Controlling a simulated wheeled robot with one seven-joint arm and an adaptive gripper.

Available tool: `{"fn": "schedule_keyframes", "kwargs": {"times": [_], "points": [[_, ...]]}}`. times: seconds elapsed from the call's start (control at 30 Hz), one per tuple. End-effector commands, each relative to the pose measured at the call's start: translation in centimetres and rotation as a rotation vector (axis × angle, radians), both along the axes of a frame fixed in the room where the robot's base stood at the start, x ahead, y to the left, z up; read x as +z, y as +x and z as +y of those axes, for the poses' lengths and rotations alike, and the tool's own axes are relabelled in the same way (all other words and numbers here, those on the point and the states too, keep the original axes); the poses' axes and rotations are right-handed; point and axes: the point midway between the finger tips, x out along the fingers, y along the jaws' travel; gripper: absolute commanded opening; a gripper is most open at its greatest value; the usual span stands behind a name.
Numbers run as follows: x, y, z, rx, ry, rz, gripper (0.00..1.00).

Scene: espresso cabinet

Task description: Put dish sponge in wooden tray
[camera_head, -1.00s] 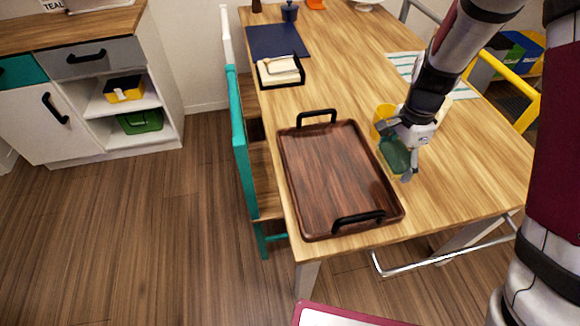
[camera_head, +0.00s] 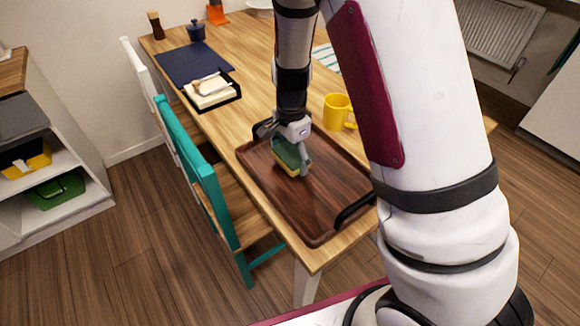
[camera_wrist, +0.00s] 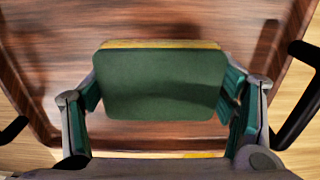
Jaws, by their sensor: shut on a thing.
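The dish sponge (camera_head: 290,157) is green with a yellow layer. My gripper (camera_head: 287,150) is shut on it. In the wrist view the sponge (camera_wrist: 160,85) sits between the two fingers, its green face towards the camera. The wooden tray (camera_head: 325,215) is dark brown with black handles and lies on the table. The sponge is over the tray's inside, in its left-back part; I cannot tell whether it touches the bottom. The tray's floor also shows in the wrist view (camera_wrist: 225,18). My arm hides part of the tray's far side.
A yellow mug (camera_head: 337,112) stands on the table behind the tray. A black holder with napkins (camera_head: 212,92) and a dark blue mat (camera_head: 195,65) lie at the back left. A teal chair (camera_head: 205,180) stands against the table's left side.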

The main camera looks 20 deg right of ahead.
Motion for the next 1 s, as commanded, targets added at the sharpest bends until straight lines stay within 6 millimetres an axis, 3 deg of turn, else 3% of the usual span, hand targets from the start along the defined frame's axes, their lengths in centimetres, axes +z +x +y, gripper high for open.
{"fn": "schedule_keyframes", "kwargs": {"times": [0.3,0.73,0.77,0.83,1.0], "points": [[-3.6,-0.1,0.0,-0.001,0.0,0.003,0.59],[-4.2,0.0,0.0,0.0,0.0,0.0,0.59],[-4.2,0.0,0.0,0.0,0.0,0.0,0.8],[-4.2,0.0,0.0,0.0,0.0,0.0,0.96],[-4.2,0.0,0.0,0.0,0.0,0.0,0.98]]}}
